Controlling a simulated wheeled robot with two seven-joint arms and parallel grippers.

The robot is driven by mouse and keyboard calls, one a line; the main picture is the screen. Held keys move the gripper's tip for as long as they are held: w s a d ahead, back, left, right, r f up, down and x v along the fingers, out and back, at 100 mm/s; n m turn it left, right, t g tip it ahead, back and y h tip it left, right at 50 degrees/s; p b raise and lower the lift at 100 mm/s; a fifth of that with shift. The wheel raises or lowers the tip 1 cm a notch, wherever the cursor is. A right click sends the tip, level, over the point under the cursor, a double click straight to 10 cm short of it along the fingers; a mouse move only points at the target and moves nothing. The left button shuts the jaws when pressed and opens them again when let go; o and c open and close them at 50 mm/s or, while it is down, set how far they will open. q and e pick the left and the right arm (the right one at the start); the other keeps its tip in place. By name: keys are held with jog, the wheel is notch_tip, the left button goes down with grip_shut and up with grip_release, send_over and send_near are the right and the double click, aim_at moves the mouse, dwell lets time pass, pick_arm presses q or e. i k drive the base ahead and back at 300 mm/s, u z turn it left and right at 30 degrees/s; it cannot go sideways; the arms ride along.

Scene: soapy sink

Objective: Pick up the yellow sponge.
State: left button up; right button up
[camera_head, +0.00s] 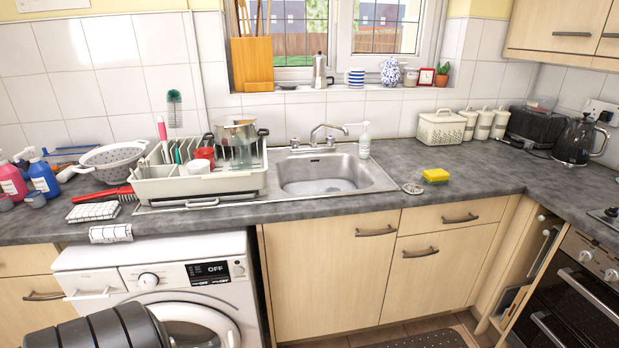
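The yellow sponge (436,175) lies flat on the grey worktop, to the right of the sink, with nothing on top of it. A small round sink strainer (413,188) lies just to its left, apart from it. Neither of my grippers shows in the head view. A dark ribbed shape at the bottom left, in front of the washing machine, looks like part of my arm.
The sink (325,172) with its tap and a soap bottle (364,141) is left of the sponge. A dish rack (200,180) stands further left. The worktop (490,180) right of the sponge is clear.

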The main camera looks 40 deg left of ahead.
aim_at(436, 176)
jog(key=u, duration=1)
jog(key=i, duration=1.3)
jog(key=z, duration=0.55)
jog(key=k, duration=0.45)
jog(key=z, duration=0.25)
